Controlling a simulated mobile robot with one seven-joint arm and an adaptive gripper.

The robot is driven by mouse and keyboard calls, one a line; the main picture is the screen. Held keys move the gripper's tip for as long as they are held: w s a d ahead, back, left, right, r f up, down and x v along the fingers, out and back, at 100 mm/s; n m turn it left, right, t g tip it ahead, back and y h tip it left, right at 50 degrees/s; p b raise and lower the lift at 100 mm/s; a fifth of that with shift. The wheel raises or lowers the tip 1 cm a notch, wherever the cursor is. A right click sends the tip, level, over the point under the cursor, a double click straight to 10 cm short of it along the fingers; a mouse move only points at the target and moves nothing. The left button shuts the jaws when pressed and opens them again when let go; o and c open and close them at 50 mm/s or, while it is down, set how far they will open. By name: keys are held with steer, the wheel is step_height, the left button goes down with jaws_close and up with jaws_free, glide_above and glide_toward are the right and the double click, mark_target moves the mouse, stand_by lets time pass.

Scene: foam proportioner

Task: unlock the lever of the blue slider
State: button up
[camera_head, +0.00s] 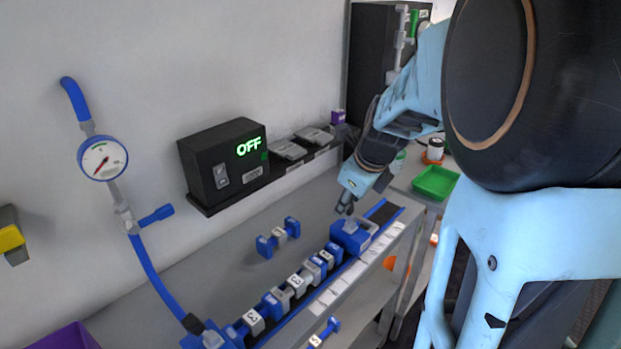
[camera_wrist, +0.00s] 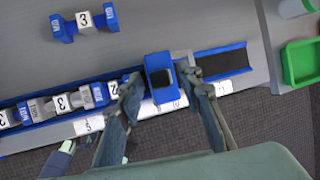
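The blue slider (camera_head: 346,239) sits on the blue rail near its right end, beside a row of dumbbell-like pieces. In the wrist view, the slider (camera_wrist: 151,63) lies between my two fingers, with a dark patch on its top and a grey part at its right side. I cannot tell clearly which part is its lever or how it is set. My gripper (camera_head: 345,208) is just above the slider, pointing down. In the wrist view my gripper (camera_wrist: 162,80) is open, one finger on each side of the slider. Contact cannot be told.
Several blue-and-grey numbered dumbbells (camera_head: 297,282) fill the rail left of the slider. One dumbbell (camera_head: 278,237) lies behind on the table. A black box reading OFF (camera_head: 222,160) is on the wall shelf. A green tray (camera_head: 436,181) stands at right. The rail's right end (camera_wrist: 222,63) is empty.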

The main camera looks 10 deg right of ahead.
steer(key=shift+b+x, duration=0.35)
steer(key=shift+x, duration=0.45)
jaws_close()
